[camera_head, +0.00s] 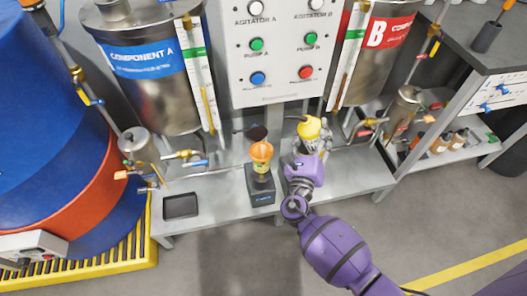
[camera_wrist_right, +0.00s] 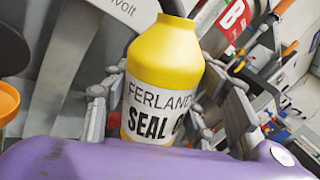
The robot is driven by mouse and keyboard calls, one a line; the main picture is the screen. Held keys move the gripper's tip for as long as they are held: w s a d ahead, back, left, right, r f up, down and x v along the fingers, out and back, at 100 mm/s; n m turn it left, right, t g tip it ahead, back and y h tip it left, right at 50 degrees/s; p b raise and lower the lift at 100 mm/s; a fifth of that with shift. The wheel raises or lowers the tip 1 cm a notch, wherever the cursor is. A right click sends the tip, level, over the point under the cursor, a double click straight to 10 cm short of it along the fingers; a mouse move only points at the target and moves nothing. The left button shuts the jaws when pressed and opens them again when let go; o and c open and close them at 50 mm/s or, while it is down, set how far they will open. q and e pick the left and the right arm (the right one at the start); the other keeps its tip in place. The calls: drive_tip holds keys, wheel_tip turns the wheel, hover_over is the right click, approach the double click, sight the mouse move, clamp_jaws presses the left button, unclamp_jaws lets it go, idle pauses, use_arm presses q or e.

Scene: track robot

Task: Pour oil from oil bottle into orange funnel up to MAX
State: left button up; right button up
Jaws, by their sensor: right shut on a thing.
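The oil bottle (camera_head: 309,128) is yellow with a white label reading "SEAL"; it also fills the middle of the right wrist view (camera_wrist_right: 165,70). My right gripper (camera_head: 316,146) is shut on it, with fingers on both sides of the label. The bottle looks roughly upright, to the right of the orange funnel. The orange funnel (camera_head: 262,151) sits on top of a small dark box-shaped unit (camera_head: 261,188) on the bench. Its edge shows at the far left of the right wrist view (camera_wrist_right: 8,101). The MAX mark cannot be made out. My left gripper is not in view.
A grey bench (camera_head: 225,184) runs under the funnel. A black tray (camera_head: 181,206) lies at its left. A dark round piece (camera_head: 258,133) is behind the funnel. A control panel (camera_head: 282,50) and metal tanks (camera_head: 150,90) stand behind. A shelf with small bottles (camera_head: 450,143) is at right.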

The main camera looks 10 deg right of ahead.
sight(309, 148)
drive_tip(key=n, duration=0.1)
drive_tip(key=a+n, duration=0.1)
drive_tip(key=shift+w+n+t, duration=0.1)
drive_tip(key=shift+n+t, duration=0.3)
drive_tip(key=shift+f+n+t+y+b, duration=0.3)
drive_tip(key=shift+f+n+b, duration=0.5)
drive_tip(key=shift+f+b, duration=0.2)
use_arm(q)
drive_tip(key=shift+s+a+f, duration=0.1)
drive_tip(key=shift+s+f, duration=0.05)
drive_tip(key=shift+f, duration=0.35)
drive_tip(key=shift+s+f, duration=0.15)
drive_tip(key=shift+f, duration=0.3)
use_arm(e)
drive_tip(key=shift+d, duration=0.1)
use_arm(q)
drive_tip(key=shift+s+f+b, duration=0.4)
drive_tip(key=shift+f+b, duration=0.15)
drive_tip(key=shift+b, duration=0.05)
use_arm(e)
drive_tip(key=shift+d+f+n, duration=0.15)
drive_tip(key=shift+f+n, duration=0.55)
drive_tip(key=shift+n, duration=0.4)
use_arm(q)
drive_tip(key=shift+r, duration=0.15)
use_arm(e)
drive_tip(key=shift+r+n+t+y, duration=0.15)
drive_tip(key=shift+n+t+y, duration=0.3)
drive_tip(key=shift+n, duration=0.55)
